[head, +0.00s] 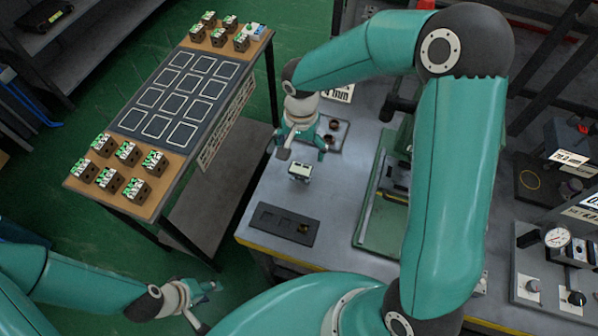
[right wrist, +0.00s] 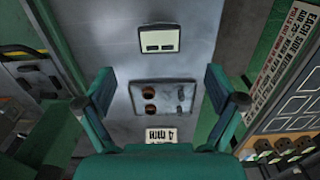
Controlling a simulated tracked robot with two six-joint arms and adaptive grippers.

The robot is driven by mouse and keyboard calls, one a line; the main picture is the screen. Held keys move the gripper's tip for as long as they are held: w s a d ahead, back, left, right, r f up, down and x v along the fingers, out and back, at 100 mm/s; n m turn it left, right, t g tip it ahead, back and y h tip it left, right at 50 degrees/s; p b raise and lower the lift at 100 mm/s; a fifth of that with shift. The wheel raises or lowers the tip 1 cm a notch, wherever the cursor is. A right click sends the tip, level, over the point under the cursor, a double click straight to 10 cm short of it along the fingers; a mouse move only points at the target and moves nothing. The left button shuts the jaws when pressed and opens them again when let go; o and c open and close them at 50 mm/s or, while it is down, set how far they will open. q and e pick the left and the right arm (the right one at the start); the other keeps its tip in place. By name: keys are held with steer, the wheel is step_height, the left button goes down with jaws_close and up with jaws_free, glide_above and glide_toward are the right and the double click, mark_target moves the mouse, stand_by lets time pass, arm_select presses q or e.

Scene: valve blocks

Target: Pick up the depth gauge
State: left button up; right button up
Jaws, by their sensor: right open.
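A round white dial (head: 558,237) on the panel at the far right looks like a gauge; I cannot tell whether it is the depth gauge. My right gripper (head: 302,150) is open and empty, pointing down over the grey workbench. A small block with a pale top (head: 300,171) stands just in front of it. In the right wrist view, the block (right wrist: 159,40) shows two dark slots, above and apart from the open fingers (right wrist: 160,90). My left gripper (head: 206,306) is open and empty at the lower left, over the floor.
A grey plate with brown holes (right wrist: 163,110) lies beyond the right gripper. A dark tray (head: 270,219) lies near the bench's front edge. A green fixture (head: 372,220) stands right of it. The left table (head: 170,165) holds several valve blocks and a marked black mat.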

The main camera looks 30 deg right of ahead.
steer(key=b, duration=0.2)
glide_above(301, 169)
step_height(301, 169, down, 4)
steer(key=shift+a+f, duration=0.1)
steer(key=shift+f, duration=0.1)
steer(key=shift+w+f+b, duration=0.1)
steer(key=shift+f+b, duration=0.6)
steer(key=shift+f, duration=2)
arm_select(q)
step_height(301, 169, down, 4)
steer(key=shift+f, duration=0.25)
arm_select(e)
steer(key=shift+c, duration=0.4)
steer(key=c, duration=1.3)
steer(key=shift+r, duration=0.1)
